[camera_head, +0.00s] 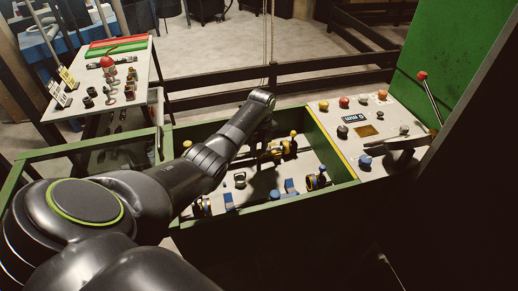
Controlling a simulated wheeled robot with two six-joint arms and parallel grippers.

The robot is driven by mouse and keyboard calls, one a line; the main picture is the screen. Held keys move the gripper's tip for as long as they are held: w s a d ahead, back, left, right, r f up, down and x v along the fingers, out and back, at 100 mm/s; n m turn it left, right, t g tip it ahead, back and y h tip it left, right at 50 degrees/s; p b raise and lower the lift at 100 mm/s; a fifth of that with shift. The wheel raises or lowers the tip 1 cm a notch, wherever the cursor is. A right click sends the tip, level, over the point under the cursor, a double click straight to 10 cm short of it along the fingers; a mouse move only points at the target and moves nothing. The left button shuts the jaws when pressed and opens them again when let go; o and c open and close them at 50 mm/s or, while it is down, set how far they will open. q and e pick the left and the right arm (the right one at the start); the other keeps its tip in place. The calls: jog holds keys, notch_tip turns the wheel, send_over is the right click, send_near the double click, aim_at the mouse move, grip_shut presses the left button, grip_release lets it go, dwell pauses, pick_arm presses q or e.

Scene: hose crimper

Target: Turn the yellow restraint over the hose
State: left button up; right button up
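My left arm reaches in from the left over a green-framed bed (328,143). Its wrist bends down at the far side of the bed. My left gripper (264,144) is small, dark and partly hidden by my own arm, so its fingers cannot be made out. It is close to a yellow part (286,147) at the back of the bed, which may be the yellow restraint. I cannot tell whether they touch. No hose can be made out clearly. Another part with yellow (311,182) sits at the bed's right front. My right gripper is not in view.
A sloped control panel (367,126) with coloured knobs and a red-tipped lever (423,77) stands right of the bed. A green wall rises behind it. A side table (135,62) with fittings is at the left. Wooden rails (330,62) run behind.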

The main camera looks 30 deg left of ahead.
pick_arm(q)
grip_shut()
